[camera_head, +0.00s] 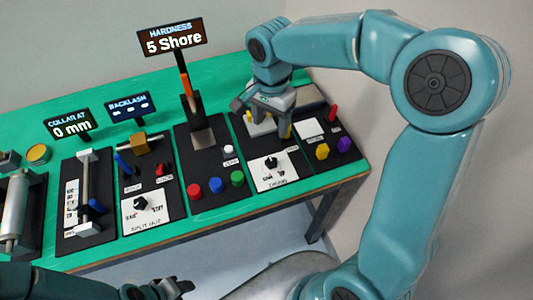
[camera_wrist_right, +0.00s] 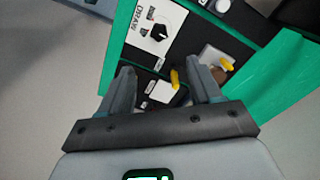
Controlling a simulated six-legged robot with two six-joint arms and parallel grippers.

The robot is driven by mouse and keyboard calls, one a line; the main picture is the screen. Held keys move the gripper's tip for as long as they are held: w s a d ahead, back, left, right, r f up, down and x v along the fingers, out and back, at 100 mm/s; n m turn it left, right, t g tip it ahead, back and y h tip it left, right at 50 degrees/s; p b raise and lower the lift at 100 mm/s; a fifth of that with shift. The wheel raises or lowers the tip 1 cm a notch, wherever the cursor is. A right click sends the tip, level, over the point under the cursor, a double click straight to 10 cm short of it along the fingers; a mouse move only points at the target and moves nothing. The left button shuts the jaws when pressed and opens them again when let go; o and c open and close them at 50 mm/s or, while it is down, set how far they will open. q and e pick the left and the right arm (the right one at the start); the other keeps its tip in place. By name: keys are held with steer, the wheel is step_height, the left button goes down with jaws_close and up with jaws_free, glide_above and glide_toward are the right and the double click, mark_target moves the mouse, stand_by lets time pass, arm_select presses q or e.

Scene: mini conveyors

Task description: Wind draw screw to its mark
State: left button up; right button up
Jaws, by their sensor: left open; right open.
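The draw screw panel is probably the dark one under the "COLLAR AT 0 mm" sign (camera_head: 71,125) at the left in the head view. It carries a long pale rod (camera_head: 85,180) between white end blocks, a printed scale (camera_head: 71,204) and a blue handle (camera_head: 97,206). The collar cannot be told clearly. My left gripper (camera_head: 172,287) is open at the bottom edge, below and right of this panel and apart from it; it is partly cut off. My right gripper (camera_head: 264,117) is open over a panel right of centre. Its open fingers show in the right wrist view (camera_wrist_right: 163,92), with nothing held.
The green table (camera_head: 125,88) holds a row of dark panels. A roller (camera_head: 15,212) stands far left. "BACKLASH" (camera_head: 128,106) and "HARDNESS 5 Shore" (camera_head: 174,38) signs rise behind. Red, blue and green knobs (camera_head: 238,178) sit mid-table. A yellow part (camera_wrist_right: 175,78) shows between my right fingers.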

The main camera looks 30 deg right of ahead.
mark_target(271, 161)
step_height(271, 161, down, 15)
steer(key=shift+s+f+p, duration=0.15)
steer(key=shift+p, duration=0.4)
steer(key=shift+f, duration=0.25)
steer(key=shift+s+d+f, duration=0.1)
steer(key=shift+s+f, duration=0.05)
steer(key=shift+s, duration=0.05)
steer(key=shift+w, duration=0.15)
steer(key=shift+c, duration=0.4)
steer(key=c, duration=1)
